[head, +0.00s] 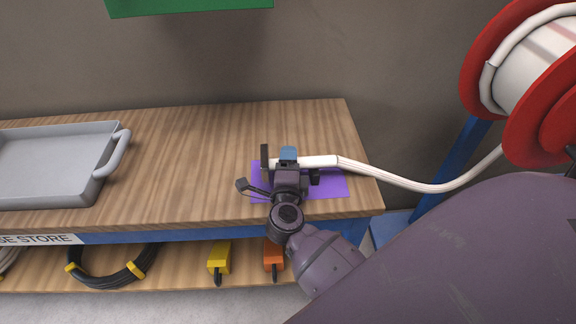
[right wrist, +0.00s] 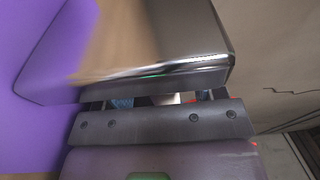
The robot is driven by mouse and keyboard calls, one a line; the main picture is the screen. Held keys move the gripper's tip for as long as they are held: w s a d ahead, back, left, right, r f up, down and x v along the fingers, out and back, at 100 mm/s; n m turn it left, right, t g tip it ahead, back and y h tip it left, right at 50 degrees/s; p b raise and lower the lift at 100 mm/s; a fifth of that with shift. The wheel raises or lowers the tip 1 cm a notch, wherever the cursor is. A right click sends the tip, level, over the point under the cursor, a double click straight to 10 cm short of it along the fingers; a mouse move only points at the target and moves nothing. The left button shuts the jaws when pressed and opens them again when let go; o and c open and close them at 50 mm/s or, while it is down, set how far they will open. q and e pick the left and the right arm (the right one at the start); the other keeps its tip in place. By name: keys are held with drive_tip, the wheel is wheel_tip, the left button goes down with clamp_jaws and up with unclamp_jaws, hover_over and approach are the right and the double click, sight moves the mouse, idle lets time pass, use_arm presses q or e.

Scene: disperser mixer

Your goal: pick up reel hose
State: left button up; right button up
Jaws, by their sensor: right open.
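The white reel hose (head: 405,181) runs from the red reel at the right onto the wooden bench. Its thicker white end (head: 318,161) lies over a purple mat (head: 330,187). My right gripper (head: 287,168) is open over the mat, right at the hose end, and covers part of it. I cannot tell whether the jaws touch the hose. In the right wrist view the gripper's own body fills the middle, with the purple mat (right wrist: 45,75) at the left. My left gripper is not in view.
The red reel (head: 483,55) stands right of the bench on a blue frame. A grey tray (head: 55,165) sits at the left of the bench (head: 190,150). The lower shelf holds a black cable coil (head: 112,278) and yellow (head: 219,257) and orange items (head: 274,255). Bench space between tray and mat is clear.

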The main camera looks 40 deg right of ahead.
clamp_jaws()
idle(0.4)
drive_tip(key=shift+r, duration=0.1)
